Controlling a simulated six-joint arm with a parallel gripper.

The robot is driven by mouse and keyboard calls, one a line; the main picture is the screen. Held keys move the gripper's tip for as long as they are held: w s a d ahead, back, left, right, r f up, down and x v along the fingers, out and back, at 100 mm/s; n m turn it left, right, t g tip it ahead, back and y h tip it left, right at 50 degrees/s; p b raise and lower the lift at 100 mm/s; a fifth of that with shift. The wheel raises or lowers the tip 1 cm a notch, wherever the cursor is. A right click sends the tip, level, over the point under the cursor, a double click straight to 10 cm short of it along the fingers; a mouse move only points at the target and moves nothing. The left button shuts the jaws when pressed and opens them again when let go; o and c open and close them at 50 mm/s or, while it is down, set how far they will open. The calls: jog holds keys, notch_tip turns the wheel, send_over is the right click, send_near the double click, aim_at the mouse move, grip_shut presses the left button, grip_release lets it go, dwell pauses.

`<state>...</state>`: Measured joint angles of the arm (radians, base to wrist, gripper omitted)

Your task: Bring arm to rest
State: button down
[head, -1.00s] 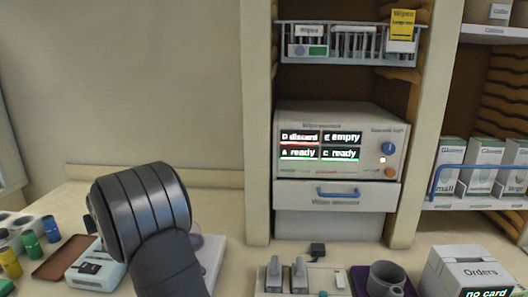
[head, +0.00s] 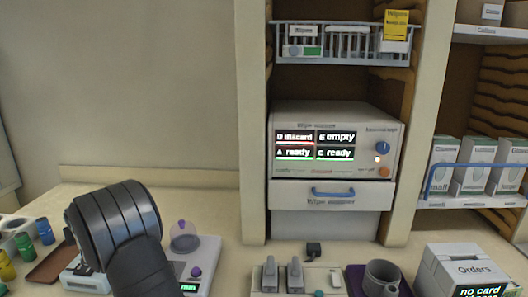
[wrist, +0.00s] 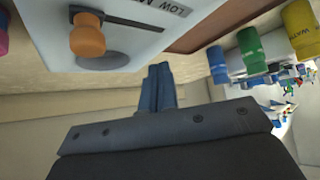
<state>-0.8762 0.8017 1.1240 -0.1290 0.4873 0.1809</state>
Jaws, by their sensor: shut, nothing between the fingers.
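My gripper (wrist: 160,86) shows in the wrist view with its two dark blue fingers together and nothing between them. It is close to a pale device with an orange knob (wrist: 87,40), apart from it as far as I can tell. In the head view my dark arm stands at the lower left, over the counter. My gripper is hidden behind the arm there.
A pale device with a round dish (head: 184,238) and lit display stands just right of my arm. A brown tray (head: 50,265) and several coloured bottles (head: 46,230) are at left.

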jog(key=w+a, duration=0.1)
jog(key=w+a+r, duration=0.1)
jog(key=shift+a, duration=0.35)
jog(key=s+d+r+m+g+h, duration=0.1)
jog(key=s+d+r+m, duration=0.25)
jog(key=r, duration=0.35)
jog(key=s+d+r+m+g, duration=0.1)
jog(key=s+d+r+m, duration=0.2)
jog(key=r, duration=0.4)
jog(key=s+d+r+m+g+h, duration=0.1)
jog(key=s+d+r+m+g, duration=0.15)
jog(key=d+r, duration=0.3)
jog(key=shift+w+a+f+t, duration=0.15)
jog(key=shift+w+a+f, duration=0.1)
jog(key=shift+f, duration=0.2)
jog(key=shift+w+a+f+t, duration=0.15)
jog(key=shift+w+a+f, duration=0.15)
jog(key=shift+f, duration=0.2)
jog(key=shift+w+a+f+t, duration=0.15)
jog(key=shift+w+a+f, duration=0.1)
jog(key=shift+f, duration=0.2)
